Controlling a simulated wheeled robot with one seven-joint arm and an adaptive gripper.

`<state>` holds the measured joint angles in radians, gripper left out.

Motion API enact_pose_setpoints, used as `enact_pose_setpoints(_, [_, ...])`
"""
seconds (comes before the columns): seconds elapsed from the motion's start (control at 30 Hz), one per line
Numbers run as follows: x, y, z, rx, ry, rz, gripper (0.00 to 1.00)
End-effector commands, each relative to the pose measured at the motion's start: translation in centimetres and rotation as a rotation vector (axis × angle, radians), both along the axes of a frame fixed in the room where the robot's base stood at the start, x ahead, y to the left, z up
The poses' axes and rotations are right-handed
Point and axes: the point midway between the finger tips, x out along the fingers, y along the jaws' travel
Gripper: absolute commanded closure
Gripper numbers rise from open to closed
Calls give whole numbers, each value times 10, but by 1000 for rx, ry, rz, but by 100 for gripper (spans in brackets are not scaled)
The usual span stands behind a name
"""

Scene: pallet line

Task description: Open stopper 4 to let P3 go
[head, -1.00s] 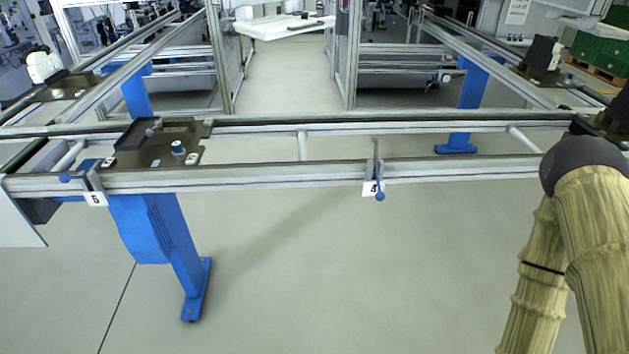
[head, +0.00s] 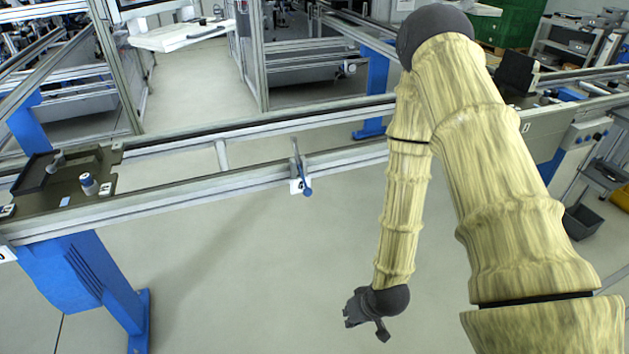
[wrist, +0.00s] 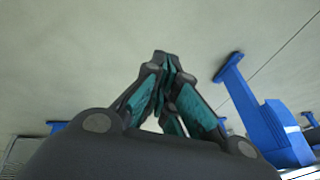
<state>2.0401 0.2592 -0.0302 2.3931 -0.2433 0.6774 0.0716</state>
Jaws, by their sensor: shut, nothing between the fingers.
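A stopper (head: 301,175) with a white number tag and a blue-ended lever is clamped on the front rail; its number is too small to read surely. Its blue knob hangs below the rail and a grey stem rises above it. A dark pallet (head: 45,190) with a small cylinder and other parts sits on the rails at the left; I cannot read a name on it. Another tag (head: 7,253) shows at the left edge. My gripper (head: 362,318) hangs low over the floor in front of the rail, below and right of the stopper, apart from it. In the wrist view its fingers (wrist: 165,65) are shut and empty.
The conveyor rail (head: 190,196) runs across, with a blue leg (head: 95,280) at the left. My arm covers part of the rail at the right. A control box (head: 585,133) and a black bin (head: 581,222) stand at the right. The floor before the rail is clear.

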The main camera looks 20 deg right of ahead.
Motion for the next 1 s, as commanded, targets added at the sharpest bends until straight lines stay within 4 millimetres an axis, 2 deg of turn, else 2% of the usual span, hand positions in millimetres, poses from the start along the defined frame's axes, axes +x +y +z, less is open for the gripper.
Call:
enact_pose_setpoints(0.03, [22,-4,19,20,-47,-9,100])
enact_pose_setpoints(0.2, [80,-15,76,85,-187,-23,100])
enact_pose_setpoints(0.37, [127,-27,135,143,-317,-28,100])
enact_pose_setpoints(0.5, [162,-38,191,192,-433,-28,100])
enact_pose_setpoints(0.7, [196,-53,261,249,-574,-21,100])
enact_pose_setpoints(0.8, [205,-58,285,267,-621,-16,100])
enact_pose_setpoints(1.0, [212,-63,306,282,-663,-10,100])
